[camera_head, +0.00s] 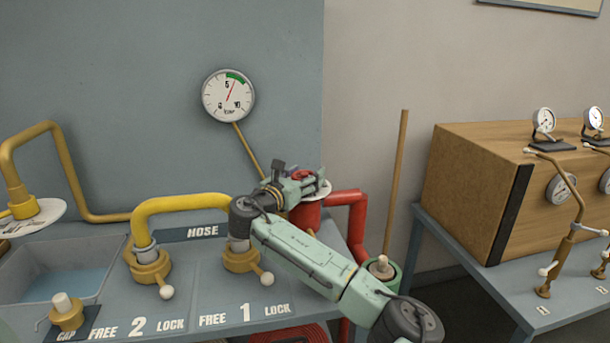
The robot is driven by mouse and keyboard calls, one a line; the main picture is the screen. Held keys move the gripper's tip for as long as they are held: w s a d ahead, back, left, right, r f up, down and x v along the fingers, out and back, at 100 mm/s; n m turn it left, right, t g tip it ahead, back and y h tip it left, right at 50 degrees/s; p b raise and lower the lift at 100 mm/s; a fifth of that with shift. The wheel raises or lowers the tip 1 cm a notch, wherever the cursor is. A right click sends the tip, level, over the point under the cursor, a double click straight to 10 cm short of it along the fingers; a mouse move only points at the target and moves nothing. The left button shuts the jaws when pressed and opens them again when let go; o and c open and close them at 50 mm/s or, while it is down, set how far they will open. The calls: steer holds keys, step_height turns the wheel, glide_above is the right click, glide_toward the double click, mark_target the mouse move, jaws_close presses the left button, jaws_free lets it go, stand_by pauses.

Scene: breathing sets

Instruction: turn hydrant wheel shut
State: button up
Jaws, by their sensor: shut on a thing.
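The red hydrant (306,218) stands behind the bench, with a red pipe (346,197) running off to its right. Its wheel (302,174) shows as a small bit of red at the top, mostly hidden by my gripper. A white round plate (321,190) sits under the wheel. My gripper (298,179) is over the top of the hydrant, shut on the wheel. The fingers are small here and partly hide each other, so the exact grip on the rim is unclear.
Below my arm is the bench with yellow pipe (185,203), connectors with white-knobbed levers (152,268), and a cap (66,312). A gauge (228,96) hangs behind. A wooden pole (396,180) stands right of the hydrant. A wooden cabinet (480,190) is on the right table.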

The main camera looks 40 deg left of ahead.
mark_target(306, 173)
stand_by(0.3)
steer(key=o, duration=1.2)
step_height(306, 173, up, 10)
